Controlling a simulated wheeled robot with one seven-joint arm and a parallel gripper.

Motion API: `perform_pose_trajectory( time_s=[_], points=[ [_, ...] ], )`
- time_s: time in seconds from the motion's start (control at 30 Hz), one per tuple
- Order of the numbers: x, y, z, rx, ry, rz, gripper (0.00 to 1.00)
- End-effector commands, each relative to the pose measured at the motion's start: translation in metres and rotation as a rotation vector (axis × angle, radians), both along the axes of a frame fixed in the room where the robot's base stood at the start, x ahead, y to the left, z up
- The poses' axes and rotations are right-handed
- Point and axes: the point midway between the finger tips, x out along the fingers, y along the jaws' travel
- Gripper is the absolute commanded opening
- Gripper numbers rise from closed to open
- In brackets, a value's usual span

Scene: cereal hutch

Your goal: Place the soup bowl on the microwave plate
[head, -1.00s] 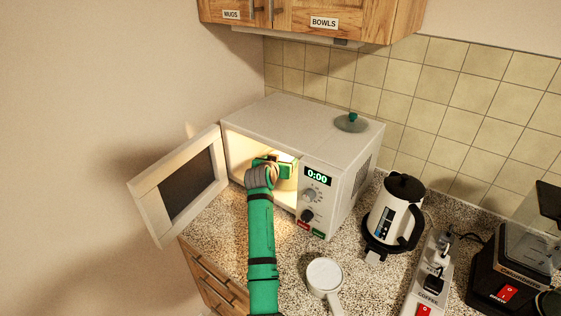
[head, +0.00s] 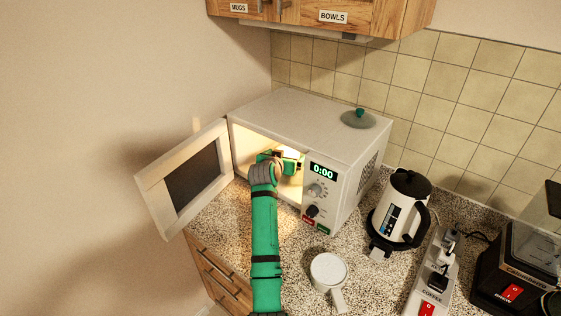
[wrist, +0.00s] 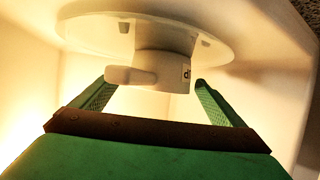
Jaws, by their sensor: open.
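The microwave plate (wrist: 75,32) is a pale disc inside the lit microwave (head: 305,118); it fills the top of the wrist view, which looks upside down. A small white vessel with a stubby handle and dark lettering, seemingly the soup bowl (wrist: 160,66), appears to rest on the plate. My gripper (wrist: 152,88) is open, with its green fingers spread on either side of the bowl's handle; I see no clear contact. In the head view my gripper (head: 284,160) is inside the microwave opening, and it and my arm hide the bowl.
The microwave door (head: 190,182) stands open at the left. A grey-green lid (head: 358,119) lies on the microwave top. A white handled pot (head: 328,268) stands on the counter right of my arm. A kettle (head: 402,205), a power strip (head: 436,270) and a coffee machine (head: 515,265) crowd the right.

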Motion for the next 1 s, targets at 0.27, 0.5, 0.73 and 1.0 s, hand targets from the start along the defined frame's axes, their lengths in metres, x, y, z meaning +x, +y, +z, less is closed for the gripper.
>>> perform_pose_trajectory(
  time_s=[0.27, 0.5, 0.73, 1.0],
  points=[
    [-0.043, 0.011, 0.018, 0.000, -0.002, 0.001, 0.93],
    [-0.078, 0.019, 0.033, 0.000, -0.001, 0.002, 0.93],
    [-0.094, 0.023, 0.040, 0.000, -0.001, 0.000, 0.93],
    [-0.096, 0.023, 0.041, 0.000, 0.000, 0.000, 0.93]
  ],
)
